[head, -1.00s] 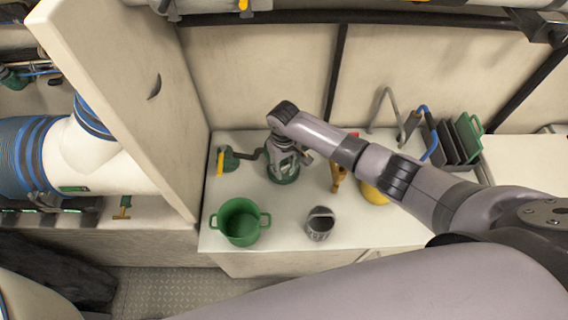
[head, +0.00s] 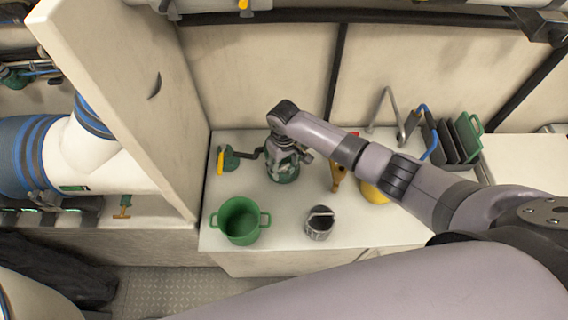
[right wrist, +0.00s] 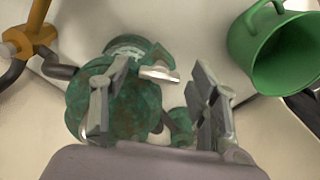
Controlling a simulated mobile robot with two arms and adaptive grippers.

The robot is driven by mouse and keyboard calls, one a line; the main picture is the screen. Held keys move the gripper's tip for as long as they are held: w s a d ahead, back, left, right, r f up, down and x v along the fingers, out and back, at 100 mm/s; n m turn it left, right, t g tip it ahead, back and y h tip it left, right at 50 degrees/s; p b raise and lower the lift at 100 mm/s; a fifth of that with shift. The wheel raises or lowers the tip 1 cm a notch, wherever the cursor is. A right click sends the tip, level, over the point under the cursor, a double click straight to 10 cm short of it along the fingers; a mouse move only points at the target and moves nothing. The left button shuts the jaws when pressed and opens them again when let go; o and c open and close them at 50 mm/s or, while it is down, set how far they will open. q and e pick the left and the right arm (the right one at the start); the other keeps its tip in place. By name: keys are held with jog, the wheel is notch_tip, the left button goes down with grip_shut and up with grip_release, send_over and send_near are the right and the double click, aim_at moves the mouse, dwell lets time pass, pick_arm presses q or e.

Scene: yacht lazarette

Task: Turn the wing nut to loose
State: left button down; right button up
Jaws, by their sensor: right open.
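A weathered green metal fitting (right wrist: 125,100) with a pale ring on top stands on the white counter. In the head view its green base (head: 285,177) shows below my right gripper (head: 287,160), which hides most of it. In the right wrist view my right gripper (right wrist: 160,100) is open. One finger overlaps the fitting's body and the other is to its right, apart from the main body. A small bright metal tab (right wrist: 160,73) juts out between the fingers; I cannot tell whether it is a wing of the wing nut. My left gripper is not in view.
A green pot (head: 240,221) and a grey mug (head: 320,223) stand at the counter's front. A valve with a yellow lever (head: 221,161) is left of the fitting. A wooden-coloured tool (head: 338,176), a yellow object (head: 373,193) and a rack (head: 452,140) are to the right.

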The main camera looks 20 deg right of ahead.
aim_at(284, 166)
notch_tip(284, 166, up, 12)
dwell(0.6)
